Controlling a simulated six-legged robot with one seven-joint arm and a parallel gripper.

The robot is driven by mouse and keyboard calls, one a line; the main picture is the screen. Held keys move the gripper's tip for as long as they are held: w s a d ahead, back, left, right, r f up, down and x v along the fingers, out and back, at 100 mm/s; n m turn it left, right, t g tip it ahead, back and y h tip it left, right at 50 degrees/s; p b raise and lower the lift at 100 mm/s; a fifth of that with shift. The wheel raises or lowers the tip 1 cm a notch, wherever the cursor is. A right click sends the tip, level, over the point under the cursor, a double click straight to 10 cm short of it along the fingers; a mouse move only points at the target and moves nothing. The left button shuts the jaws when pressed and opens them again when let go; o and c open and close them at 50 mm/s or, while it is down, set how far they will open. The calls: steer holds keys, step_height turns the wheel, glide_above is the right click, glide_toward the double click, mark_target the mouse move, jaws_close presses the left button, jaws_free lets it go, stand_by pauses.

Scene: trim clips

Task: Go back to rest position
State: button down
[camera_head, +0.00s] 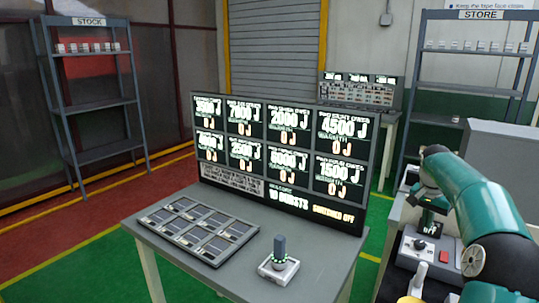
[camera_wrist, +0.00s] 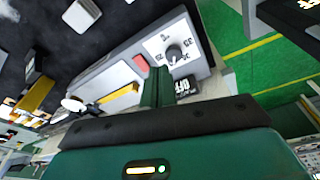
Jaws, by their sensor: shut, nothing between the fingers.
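My green arm reaches in from the right edge of the head view and bends down over a side bench. My gripper (camera_head: 432,203) is at its end, partly hard to make out there. In the wrist view my gripper (camera_wrist: 158,78) has its green fingers together with nothing between them. It is over or close beside a grey control box (camera_wrist: 125,58) with a dial (camera_wrist: 174,54), a red button (camera_wrist: 140,63) and a small display reading OFF (camera_wrist: 181,86). I cannot tell whether the fingers touch the box. The box also shows in the head view (camera_head: 424,250).
A grey table (camera_head: 165,265) holds a tray of panels (camera_head: 197,232), a small device with an upright knob (camera_head: 279,262) and a large display board (camera_head: 283,157). STOCK (camera_head: 92,105) and STORE (camera_head: 470,60) shelves stand behind. Green floor (camera_head: 95,265) is open at left.

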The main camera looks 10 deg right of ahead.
steer(key=s+a+r+n+t, duration=0.1)
steer(key=s+a+r+n, duration=0.15)
steer(key=a, duration=0.65)
steer(key=s+a+r+n, duration=0.2)
steer(key=s+a+r, duration=0.15)
steer(key=a, duration=0.45)
steer(key=s+a+r+n+t, duration=0.1)
steer(key=s+a+r+n, duration=0.15)
steer(key=a, duration=0.65)
steer(key=s+a+f+n+t+y, duration=0.1)
steer(key=s+a+f+n, duration=0.1)
steer(key=s+a, duration=0.5)
steer(key=s+a+f+n+t+y, duration=0.1)
steer(key=s+a+f, duration=0.3)
steer(key=s, duration=1.1)
steer(key=a+n, duration=0.1)
steer(key=a, duration=0.1)
steer(key=shift+a+f+n+t, duration=0.3)
steer(key=shift+a+n, duration=0.05)
steer(key=shift+n, duration=0.05)
steer(key=shift+s, duration=0.1)
